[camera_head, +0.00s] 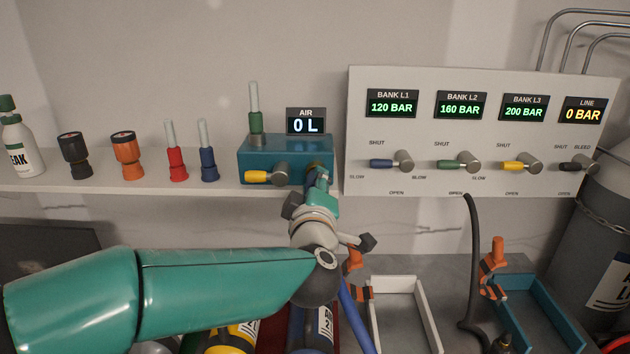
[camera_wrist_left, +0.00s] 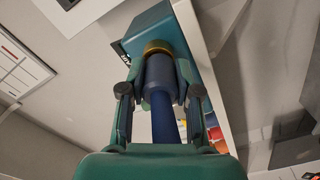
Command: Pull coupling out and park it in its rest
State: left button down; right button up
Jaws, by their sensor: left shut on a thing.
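The blue coupling (camera_wrist_left: 160,80) sits at the brass port (camera_wrist_left: 157,48) of the teal air box, with its blue hose (camera_wrist_left: 165,122) running back between my fingers. My left gripper (camera_wrist_left: 160,92) is shut around the coupling. In the head view my left gripper (camera_head: 318,185) is at the right front of the teal air box (camera_head: 285,150), and my wrist hides most of the coupling. Whether the coupling is still seated in the port or just touching it, I cannot tell. I cannot clearly identify its rest. My right gripper is out of view.
The air box has a yellow-handled valve (camera_head: 265,176) close to my gripper. A valve panel (camera_head: 480,140) stands right. Below are a white tray (camera_head: 428,310), a teal tray (camera_head: 553,315), orange clamps (camera_head: 492,262) and a black hose (camera_head: 470,260). Bottles and fittings line the shelf (camera_head: 110,184).

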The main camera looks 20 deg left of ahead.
pick_arm(q)
jog(key=shift+b+v, duration=0.35)
jog(key=shift+v, duration=2.2)
jog(key=shift+s, duration=0.2)
